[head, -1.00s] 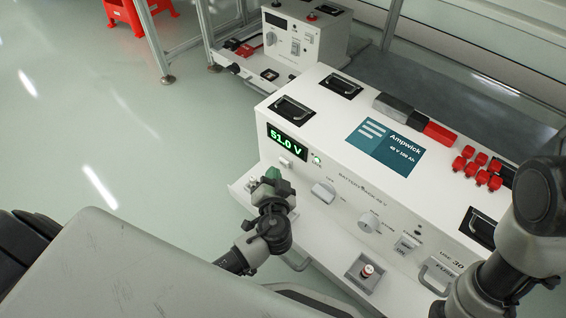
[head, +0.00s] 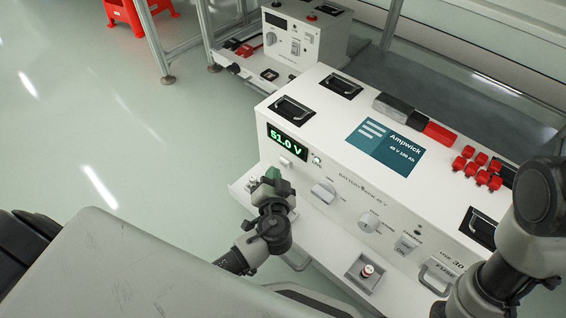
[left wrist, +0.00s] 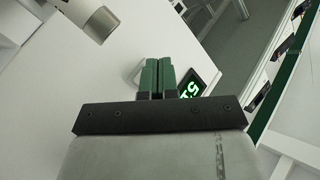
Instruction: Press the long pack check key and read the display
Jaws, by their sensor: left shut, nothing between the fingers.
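The long white battery pack (head: 330,110) has a display (head: 287,138) at its upper left front, lit green and reading 51.0 V. My left gripper (head: 271,176), with green fingertips, is shut and empty in front of the panel, a little below the key. Whether it touches the panel cannot be told. In the left wrist view its shut fingers (left wrist: 157,75) point at the white front, and part of the lit display (left wrist: 193,88) shows beside them.
Red caps (head: 478,166) lie on top. A smaller white unit (head: 300,45) stands behind. Open floor lies left.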

